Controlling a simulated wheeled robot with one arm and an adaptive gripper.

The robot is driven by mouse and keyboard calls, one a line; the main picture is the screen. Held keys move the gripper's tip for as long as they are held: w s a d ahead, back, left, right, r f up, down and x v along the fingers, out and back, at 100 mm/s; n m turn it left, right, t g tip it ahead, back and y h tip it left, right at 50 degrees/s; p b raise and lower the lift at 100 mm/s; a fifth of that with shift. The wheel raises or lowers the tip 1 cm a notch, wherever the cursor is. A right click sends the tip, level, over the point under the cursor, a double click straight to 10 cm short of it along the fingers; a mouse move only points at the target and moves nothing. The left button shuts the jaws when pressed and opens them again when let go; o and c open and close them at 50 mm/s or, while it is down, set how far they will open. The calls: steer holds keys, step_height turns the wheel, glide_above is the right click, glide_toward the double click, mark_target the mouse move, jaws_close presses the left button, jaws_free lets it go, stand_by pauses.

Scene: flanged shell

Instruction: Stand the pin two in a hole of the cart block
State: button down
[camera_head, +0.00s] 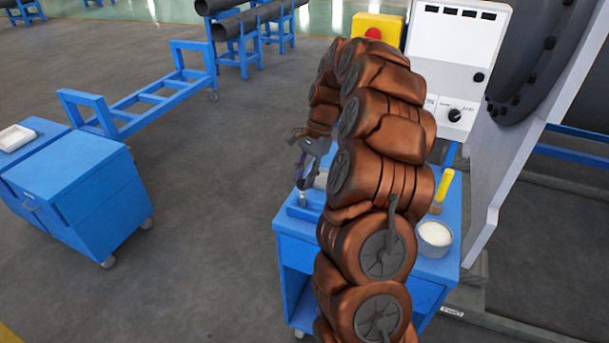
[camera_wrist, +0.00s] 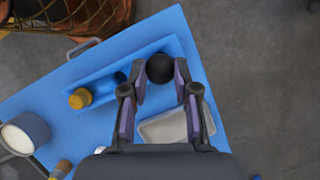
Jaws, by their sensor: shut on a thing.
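My gripper (camera_wrist: 158,85) is shut on a round, dark-topped thing, which I take to be pin two (camera_wrist: 159,67). The wrist view looks down on it, so its lower end is hidden. It is over the right part of the long blue cart block (camera_wrist: 99,80); I cannot tell whether it is in a hole. A yellow-topped pin (camera_wrist: 80,98) stands in the block's left part, with a dark hole (camera_wrist: 119,77) between. In the head view my gripper (camera_head: 303,178) is low over the block (camera_head: 303,213), partly hidden by my arm.
The blue cart top (camera_wrist: 50,115) also carries a grey tray (camera_wrist: 165,129) beside the block. A cup of white material (camera_head: 435,236) and a yellow-handled brush (camera_head: 442,190) are at the right. Another blue cart (camera_head: 85,195) stands left, across clear floor.

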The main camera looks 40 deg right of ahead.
steer(key=shift+f, duration=0.2)
steer(key=c, duration=0.8)
jaws_free()
steer(key=shift+r, duration=0.1)
steer(key=v, duration=0.7)
steer(key=shift+r, duration=0.1)
steer(key=shift+d, duration=0.1)
